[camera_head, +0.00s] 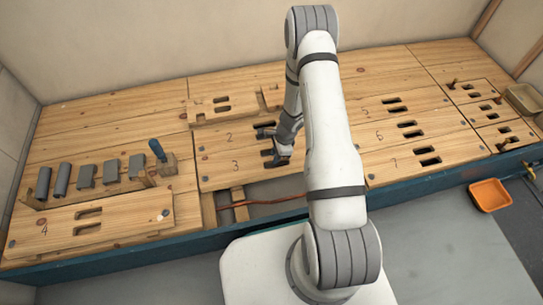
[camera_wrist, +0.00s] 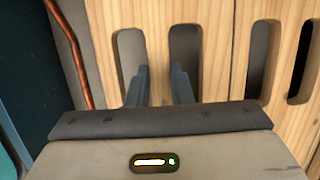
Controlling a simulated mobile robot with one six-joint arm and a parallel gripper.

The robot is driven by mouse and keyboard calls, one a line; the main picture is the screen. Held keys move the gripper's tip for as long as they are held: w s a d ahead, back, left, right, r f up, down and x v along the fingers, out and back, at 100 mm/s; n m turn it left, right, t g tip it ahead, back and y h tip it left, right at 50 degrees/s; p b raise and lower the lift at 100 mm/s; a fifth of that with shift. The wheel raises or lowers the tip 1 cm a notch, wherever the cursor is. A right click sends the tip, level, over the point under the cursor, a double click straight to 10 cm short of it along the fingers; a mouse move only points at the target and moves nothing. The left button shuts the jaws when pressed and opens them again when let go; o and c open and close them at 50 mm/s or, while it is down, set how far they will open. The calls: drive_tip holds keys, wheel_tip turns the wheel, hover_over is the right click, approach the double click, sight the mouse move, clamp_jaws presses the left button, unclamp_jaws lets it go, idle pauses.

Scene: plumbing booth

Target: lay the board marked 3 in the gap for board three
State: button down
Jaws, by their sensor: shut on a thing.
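The board marked 3 (camera_head: 225,177) is pale wood with two long slots. It lies alongside the board marked 2 (camera_head: 214,142), with a narrow seam between them. My gripper (camera_head: 278,155) is shut on the board marked 3; in the wrist view its fingers (camera_wrist: 160,88) go down into the two slots, either side of the wood strip (camera_wrist: 157,25). The board looks level with its neighbour, but I cannot tell whether it sits fully down. My arm hides its right part in the head view. Any gap beneath it is hidden.
An open gap (camera_head: 262,192) in front of the board shows a copper pipe (camera_head: 280,201) and a wooden crosspiece (camera_head: 240,205). The loose board marked 4 (camera_head: 120,213) lies at left, near several grey pipe pieces (camera_head: 86,175). An orange bin (camera_head: 490,194) stands at right.

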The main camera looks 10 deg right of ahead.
drive_tip(key=shift+f, duration=0.15)
idle(0.3)
drive_tip(key=c, duration=1.2)
unclamp_jaws()
drive_tip(key=p+v, duration=0.3)
drive_tip(key=v, duration=0.5)
drive_tip(key=shift+p, duration=0.35)
drive_tip(key=shift+f, duration=0.1)
